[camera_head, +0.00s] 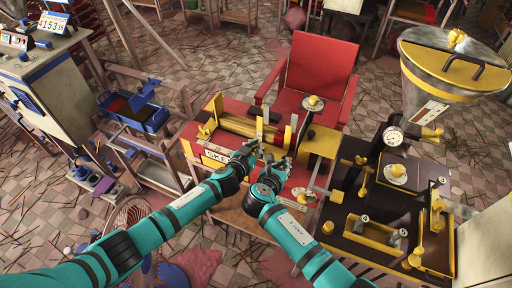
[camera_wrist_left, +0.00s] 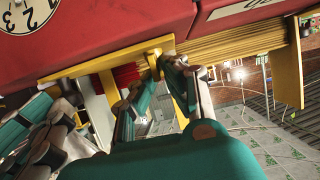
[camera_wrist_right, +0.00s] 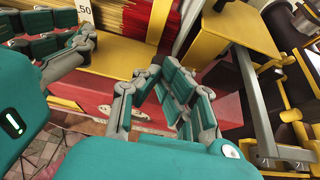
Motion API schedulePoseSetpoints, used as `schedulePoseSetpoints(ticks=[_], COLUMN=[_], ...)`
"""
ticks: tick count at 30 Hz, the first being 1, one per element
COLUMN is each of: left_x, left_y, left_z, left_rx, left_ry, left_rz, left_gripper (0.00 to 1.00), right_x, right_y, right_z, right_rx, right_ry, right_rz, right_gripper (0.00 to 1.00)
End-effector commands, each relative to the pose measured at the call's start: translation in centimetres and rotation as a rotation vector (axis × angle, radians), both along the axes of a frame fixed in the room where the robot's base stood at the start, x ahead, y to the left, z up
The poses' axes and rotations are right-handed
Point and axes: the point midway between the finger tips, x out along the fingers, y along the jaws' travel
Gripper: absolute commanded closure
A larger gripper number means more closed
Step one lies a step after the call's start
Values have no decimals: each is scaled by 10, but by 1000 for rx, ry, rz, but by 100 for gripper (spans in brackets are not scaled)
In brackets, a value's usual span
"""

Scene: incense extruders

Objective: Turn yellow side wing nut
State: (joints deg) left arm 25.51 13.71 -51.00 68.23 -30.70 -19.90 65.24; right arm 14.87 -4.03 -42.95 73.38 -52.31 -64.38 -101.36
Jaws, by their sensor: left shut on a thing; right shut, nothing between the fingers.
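The red and yellow extruder (camera_head: 215,155) stands on the bench, with a bundle of yellow sticks (camera_head: 250,125) along it. My left gripper (camera_head: 254,146) is at its front edge, near an upright yellow plate. In the left wrist view its fingers (camera_wrist_left: 168,66) are shut on a small yellow piece (camera_wrist_left: 152,62), which looks like the yellow side wing nut; the fingers hide part of it. My right gripper (camera_head: 283,162) is shut and empty, just right of the left one. In the right wrist view its fingers (camera_wrist_right: 155,80) are in front of the red and yellow body.
A dark-topped bench part (camera_head: 378,205) with yellow fittings, a gauge (camera_head: 392,137) and a large hopper (camera_head: 450,65) stands right. A red chair (camera_head: 320,70) is behind. A blue tray (camera_head: 140,112) is left. My two grippers are close together, with little room between them.

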Motion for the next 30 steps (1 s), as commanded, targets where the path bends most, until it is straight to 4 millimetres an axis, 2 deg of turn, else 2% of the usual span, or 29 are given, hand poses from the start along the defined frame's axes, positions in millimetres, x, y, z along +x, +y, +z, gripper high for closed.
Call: schedulePoseSetpoints(ticks=[11,30], left_x=[1,5], left_y=[1,4], left_z=[-1,0], left_rx=[4,4], left_ry=[3,-4], left_rz=[-92,-593], left_gripper=[100,100], right_x=[0,0], right_y=[-1,0], right_z=[-1,0], right_rx=[-1,0], right_ry=[1,0], right_rz=[0,0], right_gripper=[100,100])
